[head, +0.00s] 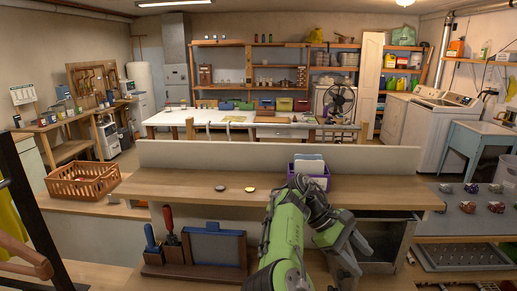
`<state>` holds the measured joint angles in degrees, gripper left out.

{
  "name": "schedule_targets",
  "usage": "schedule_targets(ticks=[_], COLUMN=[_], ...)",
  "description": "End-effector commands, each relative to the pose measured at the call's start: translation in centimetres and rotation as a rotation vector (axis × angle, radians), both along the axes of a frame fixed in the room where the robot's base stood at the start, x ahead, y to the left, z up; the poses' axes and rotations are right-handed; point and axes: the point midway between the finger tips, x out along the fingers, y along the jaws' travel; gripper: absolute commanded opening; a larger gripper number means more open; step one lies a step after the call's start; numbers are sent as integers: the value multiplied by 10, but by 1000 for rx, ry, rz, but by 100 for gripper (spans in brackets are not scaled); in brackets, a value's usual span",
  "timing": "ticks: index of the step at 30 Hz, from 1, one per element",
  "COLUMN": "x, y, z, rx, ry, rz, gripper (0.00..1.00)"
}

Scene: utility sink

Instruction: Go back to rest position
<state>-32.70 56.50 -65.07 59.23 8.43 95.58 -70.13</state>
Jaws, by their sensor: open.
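My green and grey arm rises from the bottom middle of the head view and bends over at the front of the wooden counter (160,187). My gripper (352,262) hangs at its end, to the right of the arm, pointing down in front of a grey metal box (392,245). The gripper is open, and I see nothing held in it. Its fingertips are small and partly hard to make out. The arm covers part of the counter's front edge.
A purple bin (318,181) with pale contents stands on the counter just behind the arm. Two small discs (250,189) lie left of it. An orange basket (83,187) is at the left. A tool holder (195,268) stands left of the arm.

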Motion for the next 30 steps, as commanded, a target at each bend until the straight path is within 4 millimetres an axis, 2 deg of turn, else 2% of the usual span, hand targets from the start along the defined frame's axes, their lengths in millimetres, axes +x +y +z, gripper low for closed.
schedule_targets(ticks=[1,3,7,11,17,21,25,30], x=[-17,-38,-78,-119,-190,-237,-262,-268], y=[-18,-33,-38,-21,28,59,74,78], z=[5,6,8,15,29,25,15,10], rx=[94,207,399,560,723,763,763,759], ry=[-70,-167,-342,-509,-774,-958,-1067,-1100], rz=[-72,-163,-303,-401,-486,-512,-527,-535], gripper=[54,54,54,54,54,54,54,54])
